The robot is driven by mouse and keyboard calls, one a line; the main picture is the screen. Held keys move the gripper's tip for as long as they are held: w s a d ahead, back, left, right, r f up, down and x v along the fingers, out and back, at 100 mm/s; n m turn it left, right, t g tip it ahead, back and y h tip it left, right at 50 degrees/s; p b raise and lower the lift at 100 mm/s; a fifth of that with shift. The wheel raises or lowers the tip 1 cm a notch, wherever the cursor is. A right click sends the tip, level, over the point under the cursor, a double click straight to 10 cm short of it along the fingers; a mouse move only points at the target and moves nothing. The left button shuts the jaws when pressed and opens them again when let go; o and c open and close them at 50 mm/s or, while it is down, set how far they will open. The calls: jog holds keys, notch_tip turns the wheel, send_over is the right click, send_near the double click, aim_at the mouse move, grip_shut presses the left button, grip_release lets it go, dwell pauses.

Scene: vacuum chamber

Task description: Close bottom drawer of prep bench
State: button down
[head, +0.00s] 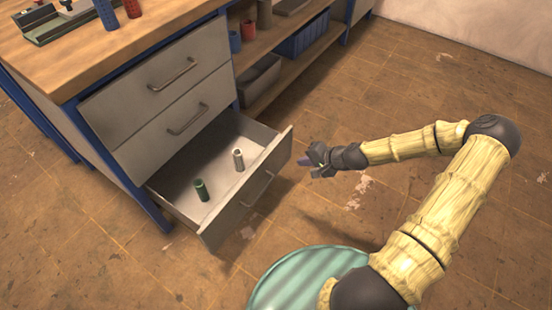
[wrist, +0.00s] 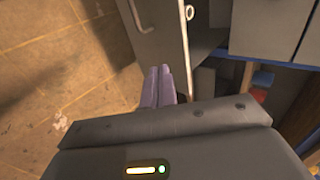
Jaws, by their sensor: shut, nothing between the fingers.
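The prep bench (head: 130,62) stands at the left with a wooden top and blue frame. Its bottom drawer (head: 246,207) is pulled well out, and its front has a bar handle. A green cylinder (head: 202,191) and a pale cylinder (head: 238,160) stand inside it. The drawer front also shows in the wrist view (wrist: 163,40). My gripper (head: 308,159) is just right of the drawer front's right end, in front of it. Its fingers (wrist: 158,86) are together and empty. I cannot tell whether they touch the drawer front.
The two upper drawers (head: 150,82) are shut. Open shelves right of the drawers hold a grey bin (head: 260,78) and a blue bin (head: 302,38). Brown tiled floor (head: 340,115) is clear in front of the bench. Red and blue items stand on the top.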

jog(key=b, duration=0.6)
send_near(269, 159)
jog(key=x, duration=0.3)
jog(key=f+x, duration=0.1)
jog(key=x, duration=0.1)
jog(key=shift+s+d+f, duration=0.1)
jog(key=shift+d+f, duration=0.1)
jog(key=shift+w+a+r, duration=0.15)
jog(key=shift+w+a, duration=0.25)
jog(key=shift+a, duration=0.05)
jog(key=shift+a, duration=0.1)
